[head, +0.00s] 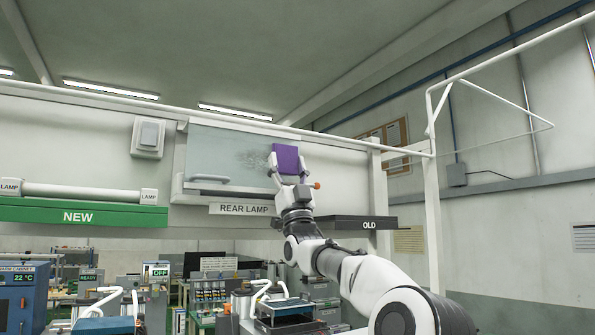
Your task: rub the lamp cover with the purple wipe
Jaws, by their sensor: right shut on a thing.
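The lamp cover (222,150) is a pale, translucent panel on the wall housing above the REAR LAMP label. A greyish smudge shows on its right part, just left of the wipe. The purple wipe (287,158) is a flat purple piece held upright in my right gripper (288,167), whose fingers are shut on its two sides. The wipe is in front of the right end of the cover and hides part of it. I cannot tell whether it touches the cover. My left gripper is not in view.
A green NEW shelf (82,213) with a white lamp tube (83,192) is at left. A dark OLD shelf (345,223) is right of the label, close to my right arm. A white rail frame (433,150) stands at right. Benches with equipment are below.

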